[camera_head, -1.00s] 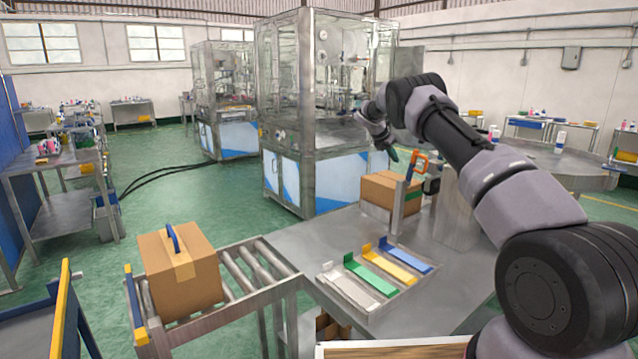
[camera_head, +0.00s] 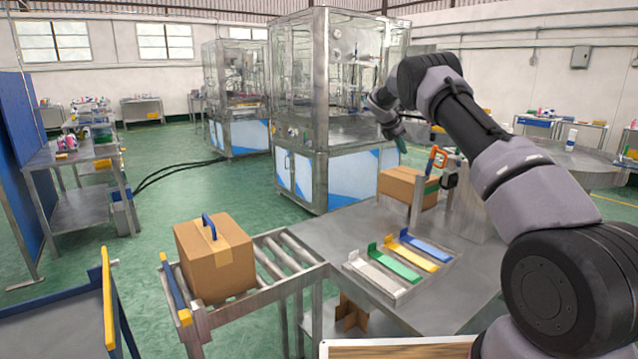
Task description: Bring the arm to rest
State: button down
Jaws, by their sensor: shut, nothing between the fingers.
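My arm comes in from the lower right, rises and bends over above the steel bench. My gripper (camera_head: 401,144) hangs from the wrist, pointing down, in front of the glass-walled machine. It is small in the picture; it looks shut and I see nothing held in it. It is in the air above and behind the cardboard box on the bench, apart from it as far as I can tell.
A box (camera_head: 217,262) with a blue handle sits on the roller conveyor (camera_head: 283,250). The machine (camera_head: 330,165) stands behind.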

jog(key=s+r+m+y, duration=0.5)
jog(key=s+r+m, duration=0.9)
jog(key=s+r, duration=1.15)
jog(key=s+a+f+m+t+y, duration=0.1)
jog(key=s+m, duration=0.3)
jog(key=s, duration=0.7)
jog(key=s+a+f+m+y, duration=0.1)
jog(key=s+m, duration=0.4)
jog(key=s, duration=0.7)
jog(key=s+a+f+m+t+y, duration=0.1)
jog(key=s+a+f+m, duration=0.2)
jog(key=s, duration=0.8)
jog(key=shift+s+a+f+m+t, duration=0.35)
jog(key=shift+a+m, duration=0.35)
jog(key=shift+a, duration=0.2)
